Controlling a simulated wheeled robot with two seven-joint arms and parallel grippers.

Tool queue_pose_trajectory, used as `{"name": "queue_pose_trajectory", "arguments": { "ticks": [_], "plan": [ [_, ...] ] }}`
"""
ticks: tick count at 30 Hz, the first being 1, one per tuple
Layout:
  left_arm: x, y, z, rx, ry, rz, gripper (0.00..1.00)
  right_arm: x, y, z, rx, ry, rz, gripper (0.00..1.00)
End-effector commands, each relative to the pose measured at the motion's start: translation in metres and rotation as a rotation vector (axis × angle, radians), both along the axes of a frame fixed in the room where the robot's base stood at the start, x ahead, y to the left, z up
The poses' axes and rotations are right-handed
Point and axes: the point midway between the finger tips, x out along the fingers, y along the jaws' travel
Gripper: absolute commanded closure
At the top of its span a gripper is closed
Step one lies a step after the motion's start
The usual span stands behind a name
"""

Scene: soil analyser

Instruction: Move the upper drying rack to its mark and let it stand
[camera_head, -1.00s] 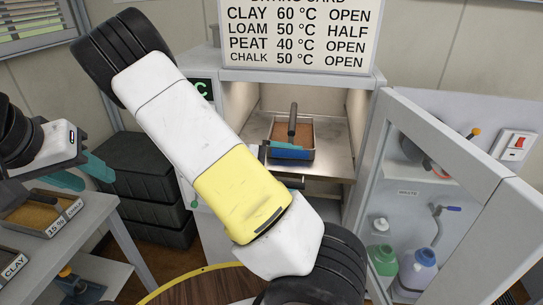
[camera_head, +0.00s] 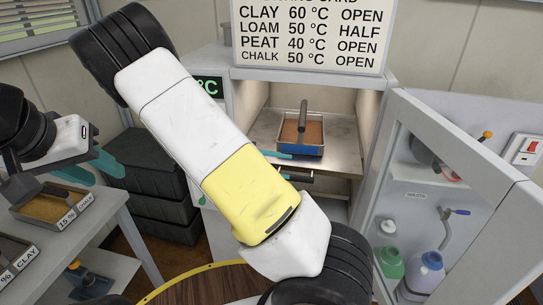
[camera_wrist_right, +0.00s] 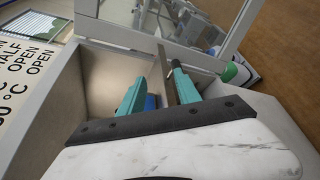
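The upper drying rack (camera_head: 341,152) is a metal shelf inside the open drying cabinet. A soil tray (camera_head: 313,132) with a blue front and an upright dark handle stands on it. A dark grip (camera_head: 298,178) shows at the rack's front edge. My right gripper (camera_head: 290,165) is at that front edge, largely hidden by my arm. In the right wrist view its teal fingers (camera_wrist_right: 157,82) are apart, with a gap between them. A grey bar and a dark grip end show by the right finger; contact is unclear. My left gripper (camera_head: 95,167) is over the side table; its fingertips are apart. No mark is distinguishable.
The cabinet door (camera_head: 455,135) stands open on the right. Behind it are a blue bottle (camera_head: 425,270) and a green bottle (camera_head: 390,262). Dark crates (camera_head: 155,190) are stacked left of the cabinet. Sample trays (camera_head: 50,205) stand on the left table.

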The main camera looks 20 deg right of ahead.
Motion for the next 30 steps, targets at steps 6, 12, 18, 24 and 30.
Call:
{"name": "queue_pose_trajectory", "arguments": {
  "ticks": [6,12,18,24,30],
  "plan": [
    [0.000,0.000,0.000,0.000,0.000,0.000,0.60,0.003,0.015,0.002,0.001,0.000,-0.002,0.60],
    [0.000,0.000,0.000,0.000,0.000,0.000,0.60,0.005,0.028,0.005,0.002,0.000,-0.003,0.60],
    [0.000,0.000,0.000,0.000,0.000,0.000,0.60,0.007,0.038,0.007,0.002,0.002,-0.003,0.60],
    [0.000,0.000,0.000,0.000,0.000,0.000,0.60,0.007,0.039,0.007,0.002,0.003,-0.004,0.60],
    [0.000,0.000,0.000,0.000,0.000,0.000,0.60,0.007,0.039,0.007,0.002,0.002,-0.004,0.60]
  ]
}}
